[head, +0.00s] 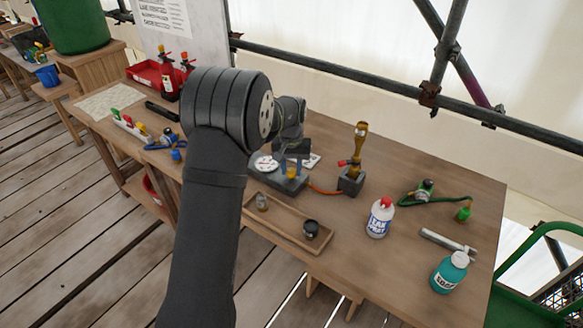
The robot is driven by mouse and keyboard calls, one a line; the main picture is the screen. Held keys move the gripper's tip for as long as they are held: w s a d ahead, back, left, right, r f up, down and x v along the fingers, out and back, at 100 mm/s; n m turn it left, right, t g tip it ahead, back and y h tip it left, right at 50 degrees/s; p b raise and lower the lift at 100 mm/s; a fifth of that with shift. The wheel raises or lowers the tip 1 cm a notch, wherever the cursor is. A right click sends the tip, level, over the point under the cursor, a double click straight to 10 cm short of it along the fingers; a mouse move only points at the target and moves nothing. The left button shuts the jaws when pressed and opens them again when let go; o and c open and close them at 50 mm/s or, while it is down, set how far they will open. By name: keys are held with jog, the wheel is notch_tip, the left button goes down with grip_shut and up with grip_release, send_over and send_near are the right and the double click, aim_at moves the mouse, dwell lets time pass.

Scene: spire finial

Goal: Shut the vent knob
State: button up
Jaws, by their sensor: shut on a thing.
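A small grey manifold block (272,181) sits on the wooden bench, with a white round gauge (264,163) on its left part. My gripper (291,169) reaches down over the block from behind my large dark arm. The knob's markings and turn position are too small to tell.
An orange hose runs from the block to a brass torch-like fitting (358,150) on a dark base. A wooden tray (275,223) with two small jars lies in front. A leak-spray bottle (380,217), a teal bottle (449,272) and a metal tube (446,240) stand or lie to the right.

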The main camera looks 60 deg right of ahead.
aim_at(291, 171)
jog(key=shift+m, duration=1.2)
jog(key=o, duration=1)
jog(key=shift+c, duration=0.2)
notch_tip(291, 171, up, 18)
jog(key=shift+f, duration=0.25)
jog(key=shift+f, duration=0.1)
notch_tip(291, 171, down, 17)
jog(key=shift+f, duration=0.15)
